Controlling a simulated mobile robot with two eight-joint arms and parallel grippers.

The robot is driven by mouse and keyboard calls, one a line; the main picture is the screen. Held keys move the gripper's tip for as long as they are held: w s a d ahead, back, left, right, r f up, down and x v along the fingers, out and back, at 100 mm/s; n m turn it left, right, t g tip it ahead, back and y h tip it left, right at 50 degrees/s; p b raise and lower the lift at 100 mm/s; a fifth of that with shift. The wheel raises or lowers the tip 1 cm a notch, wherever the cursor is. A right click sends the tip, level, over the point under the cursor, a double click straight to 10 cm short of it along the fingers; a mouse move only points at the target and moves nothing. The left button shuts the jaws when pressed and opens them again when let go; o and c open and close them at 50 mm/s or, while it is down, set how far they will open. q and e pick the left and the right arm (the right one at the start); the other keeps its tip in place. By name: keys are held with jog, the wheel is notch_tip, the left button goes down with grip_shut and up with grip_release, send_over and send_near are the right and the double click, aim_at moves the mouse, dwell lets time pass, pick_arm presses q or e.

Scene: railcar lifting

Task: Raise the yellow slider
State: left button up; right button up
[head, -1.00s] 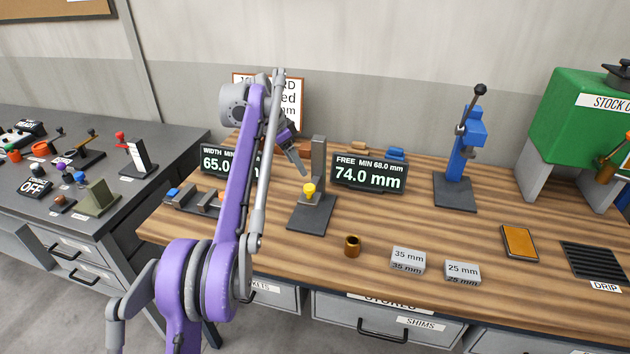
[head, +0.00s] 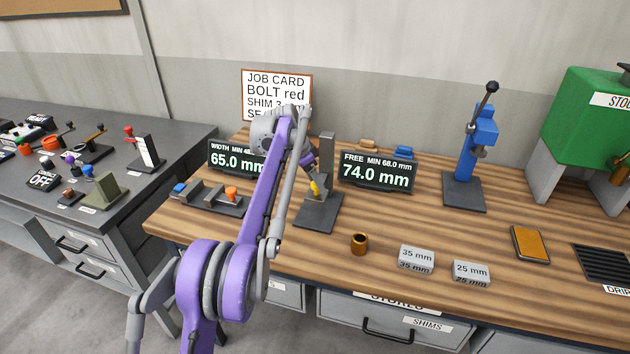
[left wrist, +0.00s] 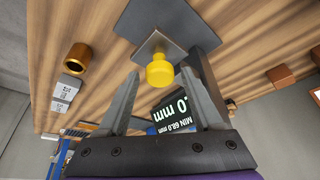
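The yellow slider (head: 314,188) is a small knob low on a dark grey upright post (head: 327,150) with a flat base (head: 318,221). In the left wrist view the yellow knob (left wrist: 160,71) sits in front of a small grey plate. My left gripper (head: 313,180) is at the slider, partly covering it in the head view. The left wrist view shows its fingers (left wrist: 160,77) apart, one on each side of the knob near the fingertips, with visible gaps. My right gripper is in neither view.
Displays reading 65.0 mm (head: 236,159) and 74.0 mm (head: 377,173) stand left and right of the post. A brass cup (head: 359,244) and blocks marked 35 mm (head: 416,260) and 25 mm (head: 471,273) sit in front. A blue press (head: 480,145) stands right.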

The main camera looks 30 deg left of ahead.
pick_arm(q)
grip_shut()
dwell(1.2)
